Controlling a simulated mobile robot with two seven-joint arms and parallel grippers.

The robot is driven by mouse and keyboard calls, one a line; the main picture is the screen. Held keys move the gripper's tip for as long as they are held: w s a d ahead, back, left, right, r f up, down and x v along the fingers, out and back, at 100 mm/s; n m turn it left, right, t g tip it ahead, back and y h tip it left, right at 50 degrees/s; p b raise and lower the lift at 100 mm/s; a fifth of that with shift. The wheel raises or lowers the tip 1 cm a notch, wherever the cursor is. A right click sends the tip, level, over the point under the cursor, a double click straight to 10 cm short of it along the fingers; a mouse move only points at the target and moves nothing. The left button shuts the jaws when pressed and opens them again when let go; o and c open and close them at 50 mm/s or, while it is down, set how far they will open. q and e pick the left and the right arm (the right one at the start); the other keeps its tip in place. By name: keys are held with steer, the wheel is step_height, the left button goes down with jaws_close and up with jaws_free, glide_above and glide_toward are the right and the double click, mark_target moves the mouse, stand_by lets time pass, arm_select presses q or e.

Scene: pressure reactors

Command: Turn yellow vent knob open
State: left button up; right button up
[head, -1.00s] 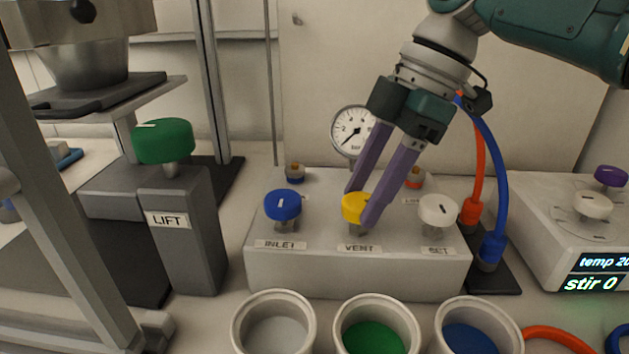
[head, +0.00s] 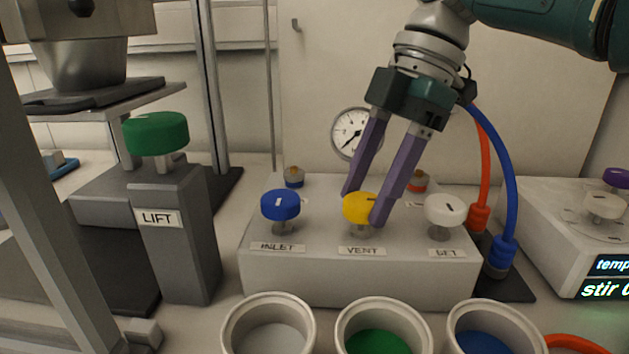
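The yellow vent knob (head: 357,208) sits on the grey valve block (head: 300,282), above a VENT label (head: 362,251). A short dark mark shows on its top. My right gripper (head: 362,207) reaches down from the upper right with two purple fingers. One fingertip is at the knob's back left and the other overlaps its front right side. The fingers straddle the knob; whether both touch it I cannot tell. My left gripper is not in view.
A blue INLET knob (head: 280,204) and a white knob (head: 445,209) flank the yellow one. A gauge (head: 350,131) stands behind. Red (head: 483,165) and blue (head: 512,185) hoses are at the right. A green LIFT knob (head: 156,133) is left; several cups stand in front.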

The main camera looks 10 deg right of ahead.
steer(key=o, duration=0.4)
steer(key=shift+c, duration=0.2)
steer(key=p+v, duration=0.1)
steer(key=v, duration=0.9)
